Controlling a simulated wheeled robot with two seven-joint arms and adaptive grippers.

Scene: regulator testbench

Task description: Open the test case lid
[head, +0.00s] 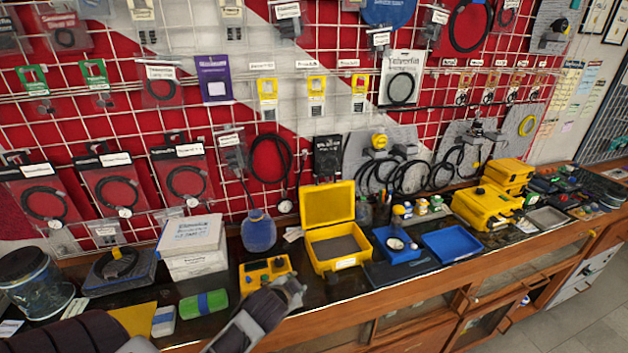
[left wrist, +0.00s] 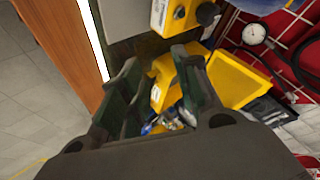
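The yellow test case (head: 352,263) stands on the counter in the middle of the head view. Its yellow lid (head: 328,205) is raised, tilted up toward the wall, and the grey inside shows. In the left wrist view, the lid (left wrist: 240,82) is right of the fingers and part of the case is hidden behind them. My left gripper (head: 292,290) is near the counter's front edge, left of and nearer than the case. In its wrist view, the fingers (left wrist: 157,66) are apart with nothing held between them. My right gripper is not in view.
A yellow box with knobs (head: 265,272) sits just left of the case, close to my left gripper. A blue vase (head: 258,231) is behind it. Blue trays (head: 453,244) and yellow cases (head: 487,207) stand to the right.

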